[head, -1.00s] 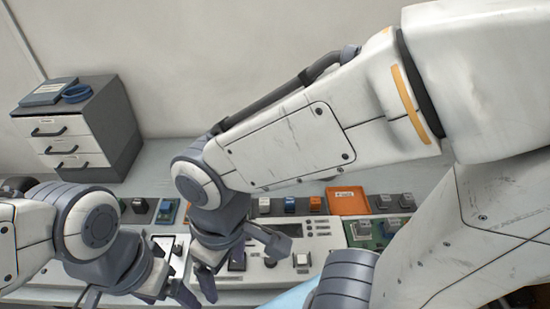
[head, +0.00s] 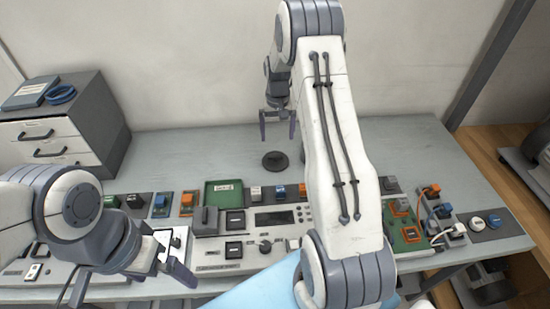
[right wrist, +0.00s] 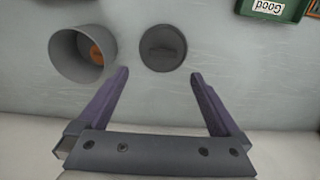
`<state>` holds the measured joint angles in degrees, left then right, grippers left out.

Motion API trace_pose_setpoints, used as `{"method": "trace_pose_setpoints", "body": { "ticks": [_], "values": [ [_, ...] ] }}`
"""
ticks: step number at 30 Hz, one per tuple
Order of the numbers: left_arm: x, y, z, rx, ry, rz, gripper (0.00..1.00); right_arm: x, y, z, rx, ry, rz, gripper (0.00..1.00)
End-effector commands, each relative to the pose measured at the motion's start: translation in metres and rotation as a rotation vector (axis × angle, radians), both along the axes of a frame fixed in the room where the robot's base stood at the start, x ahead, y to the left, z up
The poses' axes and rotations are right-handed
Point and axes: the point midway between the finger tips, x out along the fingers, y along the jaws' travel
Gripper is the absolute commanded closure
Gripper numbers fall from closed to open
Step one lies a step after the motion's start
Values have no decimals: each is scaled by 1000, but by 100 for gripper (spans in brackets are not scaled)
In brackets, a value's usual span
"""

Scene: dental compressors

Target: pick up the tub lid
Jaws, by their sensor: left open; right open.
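The tub lid is a round dark grey disc with a raised grip bar. It lies flat on the bench in the head view (head: 275,161) and in the right wrist view (right wrist: 163,48). My right gripper (head: 278,137) is open and empty above the bench, with the lid just beyond its fingertips (right wrist: 159,75) in the wrist view. A grey open tub (right wrist: 66,56) with an orange thing inside stands left of the lid there; my right arm seems to hide it in the head view. My left gripper (head: 130,278) is open over the front panels at the left.
A green tray (head: 223,194) labelled "Good" lies near the lid. Rows of switches and a control panel (head: 272,219) fill the bench front. A grey drawer cabinet (head: 62,130) stands at the back left. The bench (head: 190,150) around the lid is mostly clear.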

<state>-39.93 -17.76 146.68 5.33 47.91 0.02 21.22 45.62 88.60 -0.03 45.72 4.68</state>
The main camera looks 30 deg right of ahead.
Motion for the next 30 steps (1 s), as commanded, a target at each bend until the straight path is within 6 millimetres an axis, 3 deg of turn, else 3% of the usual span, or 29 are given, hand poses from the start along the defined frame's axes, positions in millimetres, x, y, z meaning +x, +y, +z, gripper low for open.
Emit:
{"method": "trace_pose_setpoints", "body": {
  "ticks": [4, 13, 21, 29, 30],
  "values": [
    [0, 0, 8, 0, 0, 0, 0, -1, 1, -24, 2, 4, 1, 0],
    [0, 0, 20, 0, 0, 1, 0, -1, 4, -48, 2, 5, 2, 0],
    [0, 0, 36, 0, 0, 2, 0, 0, 7, -85, 0, 2, 0, 0],
    [0, 0, 35, 0, 0, 2, 0, 1, 7, -91, -1, 0, 0, 0],
    [0, 0, 35, 0, 0, 2, 0, 1, 7, -91, -1, 0, 1, 4]
  ]
}}
